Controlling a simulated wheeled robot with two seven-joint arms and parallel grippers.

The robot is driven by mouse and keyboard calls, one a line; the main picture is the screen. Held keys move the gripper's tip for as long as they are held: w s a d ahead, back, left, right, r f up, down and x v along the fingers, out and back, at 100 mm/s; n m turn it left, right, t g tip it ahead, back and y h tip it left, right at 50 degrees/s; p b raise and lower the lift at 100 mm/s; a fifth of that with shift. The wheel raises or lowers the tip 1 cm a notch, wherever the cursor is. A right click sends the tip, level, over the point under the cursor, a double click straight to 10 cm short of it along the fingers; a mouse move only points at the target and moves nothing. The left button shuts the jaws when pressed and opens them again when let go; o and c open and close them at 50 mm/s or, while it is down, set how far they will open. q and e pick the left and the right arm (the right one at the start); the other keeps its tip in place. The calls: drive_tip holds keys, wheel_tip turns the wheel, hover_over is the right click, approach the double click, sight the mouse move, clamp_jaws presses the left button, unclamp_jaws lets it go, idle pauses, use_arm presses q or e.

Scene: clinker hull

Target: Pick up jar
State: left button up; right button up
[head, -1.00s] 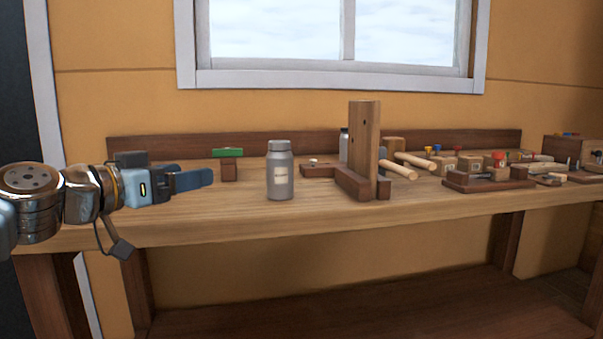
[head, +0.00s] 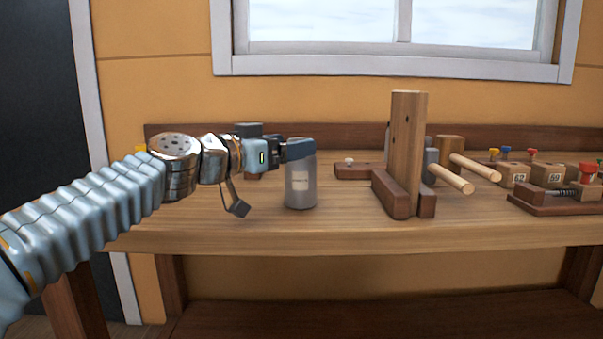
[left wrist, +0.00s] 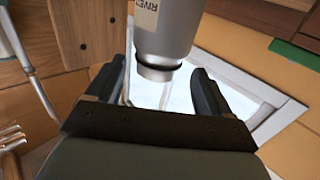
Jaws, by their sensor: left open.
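The grey jar (head: 300,188) with a pale label stands upright on the wooden bench (head: 250,232) in the head view. My left gripper (head: 300,150) is level with its top, and a dark finger covers the lid there. In the left wrist view the jar (left wrist: 165,35) appears upside down, its neck end reaching between the two spread fingers of the open gripper (left wrist: 162,84). A gap shows on both sides of the neck, and the jar looks ungripped. My right gripper is in neither view.
An upright wooden post (head: 406,150) on a base stands right of the jar, with a partly hidden grey container (head: 431,165) behind it. Wooden pegs (head: 475,167) stick out beyond. Numbered blocks (head: 514,175) and a clamp (head: 560,195) fill the right side. Bare bench lies in front.

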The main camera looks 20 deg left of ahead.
use_arm(q)
drive_tip(key=shift+w+d+r, duration=0.15)
drive_tip(key=shift+w+d, duration=0.1)
drive_tip(key=shift+w, duration=0.1)
drive_tip(key=p+x, duration=0.1)
drive_tip(key=x, duration=0.3)
drive_tip(key=shift+s+d+p, duration=0.1)
drive_tip(key=shift+s+p, duration=0.05)
drive_tip(key=shift+p, duration=0.25)
drive_tip(key=shift+w+d, duration=0.1)
drive_tip(key=shift+w, duration=0.15)
drive_tip(key=shift+c, duration=0.4)
drive_tip(key=c, duration=1.2)
drive_tip(key=shift+c, duration=0.7)
drive_tip(key=shift+r, duration=0.1)
